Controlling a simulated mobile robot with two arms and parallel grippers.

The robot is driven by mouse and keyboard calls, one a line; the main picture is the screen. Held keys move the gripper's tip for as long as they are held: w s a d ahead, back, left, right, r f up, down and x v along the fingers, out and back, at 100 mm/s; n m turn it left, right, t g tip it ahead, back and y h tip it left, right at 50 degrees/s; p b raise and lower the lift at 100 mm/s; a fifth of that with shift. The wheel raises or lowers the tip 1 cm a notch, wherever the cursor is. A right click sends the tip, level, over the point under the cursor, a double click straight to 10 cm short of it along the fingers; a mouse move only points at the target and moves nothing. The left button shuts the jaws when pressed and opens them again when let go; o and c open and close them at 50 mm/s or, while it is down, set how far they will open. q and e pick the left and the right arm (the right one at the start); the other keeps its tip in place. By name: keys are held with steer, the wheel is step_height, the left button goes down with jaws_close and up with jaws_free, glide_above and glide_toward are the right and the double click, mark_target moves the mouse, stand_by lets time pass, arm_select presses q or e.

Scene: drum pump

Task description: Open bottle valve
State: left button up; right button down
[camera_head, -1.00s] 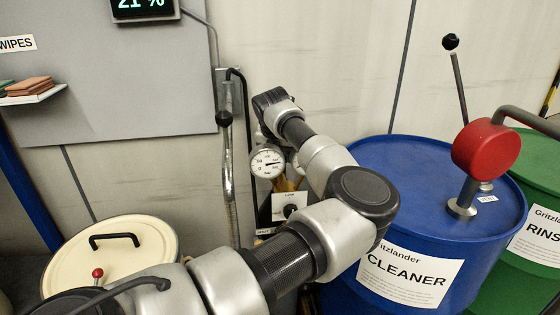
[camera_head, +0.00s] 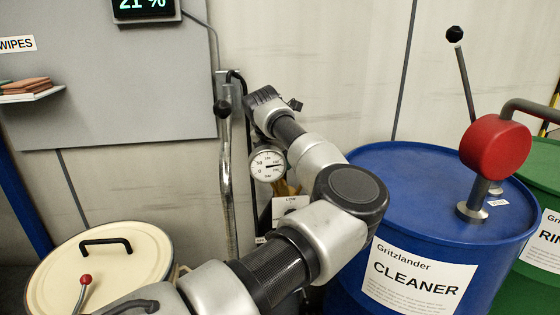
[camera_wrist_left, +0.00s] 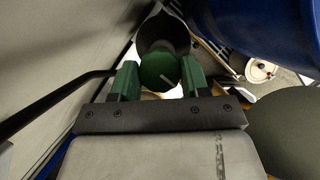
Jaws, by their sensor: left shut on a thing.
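In the left wrist view my left gripper (camera_wrist_left: 160,75) is shut on a round green valve knob (camera_wrist_left: 158,66) with a pale mark on its face. The two green fingers press on opposite sides of it. A dark rounded body, which looks like the bottle, shows just beyond the knob. In the head view the end of my left arm is beside a round pressure gauge (camera_head: 267,163); the fingers and the knob are hidden there. My right gripper is not in view.
A blue CLEANER drum (camera_head: 390,185) with a red pump (camera_head: 495,147) stands right of my arm, a green drum (camera_head: 525,260) beyond it. A cream-lidded drum (camera_head: 110,265) stands at the lower left. A metal pipe (camera_head: 227,190) runs up close beside the gauge.

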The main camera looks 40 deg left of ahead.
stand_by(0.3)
arm_select(q)
steer(key=o, duration=0.9)
steer(key=v, duration=1.1)
steer(key=shift+f, duration=0.1)
